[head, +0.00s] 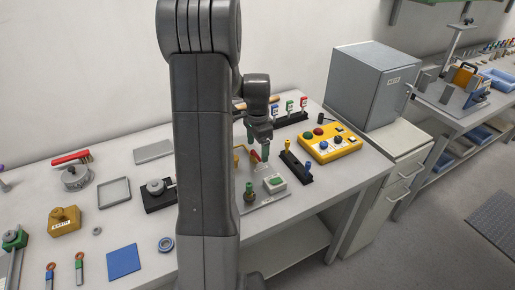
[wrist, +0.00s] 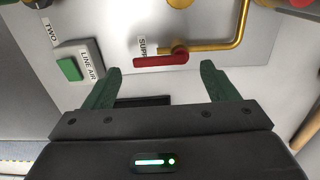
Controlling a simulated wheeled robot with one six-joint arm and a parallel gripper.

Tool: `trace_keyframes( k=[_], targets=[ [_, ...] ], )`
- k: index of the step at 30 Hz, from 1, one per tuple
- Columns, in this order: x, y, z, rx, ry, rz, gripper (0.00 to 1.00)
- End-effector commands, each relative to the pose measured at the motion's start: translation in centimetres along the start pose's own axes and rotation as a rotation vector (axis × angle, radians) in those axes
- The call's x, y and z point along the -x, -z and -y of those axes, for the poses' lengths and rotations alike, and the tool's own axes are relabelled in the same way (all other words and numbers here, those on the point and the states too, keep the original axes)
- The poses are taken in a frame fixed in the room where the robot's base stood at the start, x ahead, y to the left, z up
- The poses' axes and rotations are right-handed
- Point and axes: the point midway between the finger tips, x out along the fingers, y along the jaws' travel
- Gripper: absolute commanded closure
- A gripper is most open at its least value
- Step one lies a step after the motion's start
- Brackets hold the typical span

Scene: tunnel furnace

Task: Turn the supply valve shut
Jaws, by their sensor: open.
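The supply valve has a red lever handle (wrist: 161,60) on a brass pipe (wrist: 215,46), beside a partly hidden label beginning "SUPP" (wrist: 146,45). In the wrist view the lever extends left from its pivot, roughly in line with the pipe's lower run. My gripper (wrist: 161,68) is open and empty, its two green fingers on either side of the lever's span, with the lever just beyond the tips. No contact shows. In the head view my gripper (head: 259,148) points down over the valve panel, where the yellow pipe (head: 238,157) shows; the lever there is mostly hidden.
A green button box (wrist: 72,66) labelled "LINE AIR" stands left of the lever; it also shows in the head view (head: 275,183). A green-topped knob (head: 249,190), a black rack (head: 296,167) and a yellow control box (head: 328,145) are close by. My arm hides part of the bench.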

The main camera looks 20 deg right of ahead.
Motion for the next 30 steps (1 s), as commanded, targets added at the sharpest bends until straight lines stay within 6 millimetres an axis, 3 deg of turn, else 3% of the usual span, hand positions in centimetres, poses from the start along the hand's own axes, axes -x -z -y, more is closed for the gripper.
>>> trace_keyframes(
  k=[6,14,21,30],
  targets=[
    [-1.4,0.0,0.0,0.000,0.001,-0.001,0.20],
    [-1.5,0.0,0.0,0.000,0.002,-0.001,0.20],
    [-1.5,0.0,0.0,0.000,0.002,-0.001,0.65],
    [-1.5,0.1,0.0,0.032,0.002,-0.001,0.65]
  ],
)
